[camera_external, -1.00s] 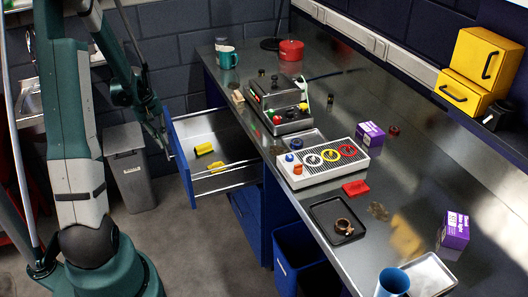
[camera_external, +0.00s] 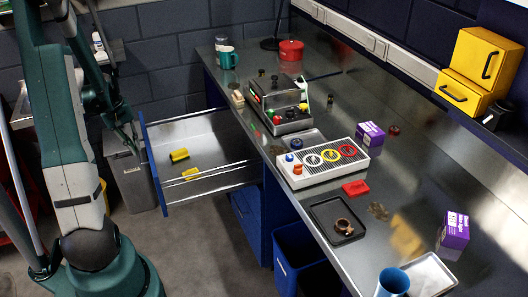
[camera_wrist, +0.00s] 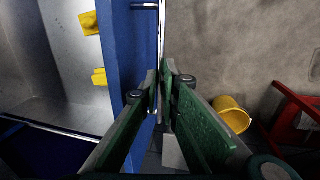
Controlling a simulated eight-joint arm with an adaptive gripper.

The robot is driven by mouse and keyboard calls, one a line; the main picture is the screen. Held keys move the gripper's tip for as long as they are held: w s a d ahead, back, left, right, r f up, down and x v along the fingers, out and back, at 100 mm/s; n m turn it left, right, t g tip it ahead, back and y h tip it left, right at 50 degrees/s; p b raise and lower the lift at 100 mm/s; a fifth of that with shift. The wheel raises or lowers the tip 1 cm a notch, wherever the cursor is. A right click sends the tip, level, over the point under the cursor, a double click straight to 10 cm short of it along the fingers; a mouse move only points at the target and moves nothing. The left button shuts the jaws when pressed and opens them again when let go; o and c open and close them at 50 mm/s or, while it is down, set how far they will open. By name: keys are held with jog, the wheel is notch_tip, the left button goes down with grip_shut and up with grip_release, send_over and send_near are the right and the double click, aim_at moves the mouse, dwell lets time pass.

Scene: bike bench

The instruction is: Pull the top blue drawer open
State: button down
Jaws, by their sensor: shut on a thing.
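The top blue drawer (camera_external: 151,165) stands far out from the bench in the external view, its grey inside open to view. Two yellow things (camera_external: 180,155) lie in it. In the wrist view the blue drawer front (camera_wrist: 118,45) runs up the picture, with a metal handle bar (camera_wrist: 161,35) along its outer side. My gripper (camera_wrist: 162,85) has its green fingers closed around the handle bar. In the external view my gripper (camera_external: 130,145) is at the outer face of the drawer front, small and partly hidden.
A grey bin (camera_external: 125,180) stands on the floor behind the drawer and my arm. The lower blue drawers (camera_external: 247,215) are shut. In the wrist view a yellow bucket (camera_wrist: 232,112) and a red object (camera_wrist: 292,115) are on the floor at right.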

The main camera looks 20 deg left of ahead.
jog(key=c, duration=2.6)
grip_release()
jog(key=shift+o, duration=0.2)
jog(key=shift+r, duration=0.1)
notch_tip(320, 180, up, 12)
jog(key=s+a, duration=0.1)
jog(key=shift+s+a+f, duration=0.2)
jog(key=shift+s+a, duration=0.1)
jog(key=shift+d, duration=0.1)
jog(key=s+d+r+m+t+y, duration=0.1)
jog(key=d+r, duration=0.3)
jog(key=d, duration=0.3)
jog(key=d+r+m, duration=0.2)
jog(key=d+r, duration=0.1)
jog(key=d, duration=0.3)
jog(key=s+d+r+m+t+y, duration=0.1)
jog(key=d+r, duration=0.3)
jog(key=d, duration=0.3)
jog(key=s+d+r+m+t, duration=0.1)
jog(key=s+d+m, duration=0.1)
jog(key=s+d, duration=0.3)
jog(key=s+d+r+m+t, duration=0.2)
jog(key=s+d, duration=0.3)
jog(key=d, duration=0.7)
jog(key=shift+r+m+t, duration=0.25)
jog(key=shift+m+t, duration=0.05)
jog(key=shift+m, duration=0.2)
